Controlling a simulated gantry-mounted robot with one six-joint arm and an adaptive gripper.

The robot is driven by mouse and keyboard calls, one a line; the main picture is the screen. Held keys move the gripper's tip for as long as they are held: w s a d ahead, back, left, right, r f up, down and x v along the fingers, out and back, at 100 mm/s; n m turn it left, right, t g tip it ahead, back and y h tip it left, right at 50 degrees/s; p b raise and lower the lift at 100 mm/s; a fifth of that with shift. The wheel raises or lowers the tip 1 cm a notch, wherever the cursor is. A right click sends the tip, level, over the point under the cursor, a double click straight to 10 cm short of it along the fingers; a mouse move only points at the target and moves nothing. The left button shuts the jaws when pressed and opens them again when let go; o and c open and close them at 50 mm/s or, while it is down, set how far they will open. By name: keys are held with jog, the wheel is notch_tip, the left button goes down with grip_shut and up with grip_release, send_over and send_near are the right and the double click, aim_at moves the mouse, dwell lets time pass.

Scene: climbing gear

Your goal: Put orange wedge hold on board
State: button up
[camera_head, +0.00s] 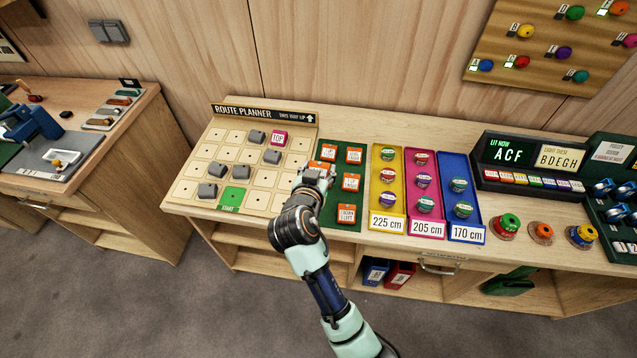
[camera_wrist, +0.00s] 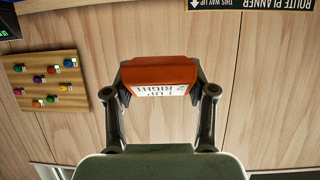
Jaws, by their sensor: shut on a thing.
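My gripper (camera_head: 316,178) is shut on an orange wedge hold (camera_wrist: 165,74), seen close in the wrist view with a white label reading "1 UP 2 RIGHT". In the head view my gripper is over the left edge of the green mat (camera_head: 330,221), beside the route planner board (camera_head: 258,202). More orange holds stand on the mat, one at its back right (camera_head: 354,155), one below it (camera_head: 350,182) and one at the front (camera_head: 346,214). The board carries several grey holds (camera_head: 272,157), a pink TOP tile (camera_head: 279,138) and a green START tile (camera_head: 235,198).
Yellow (camera_head: 387,225), magenta (camera_head: 427,228) and blue (camera_head: 467,233) trays with round items stand right of the mat. A black sign box (camera_head: 500,150) is farther right. A wall board with coloured holds (camera_head: 547,45) hangs behind. Many board squares are empty.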

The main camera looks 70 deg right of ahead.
jog(key=shift+r, duration=0.75)
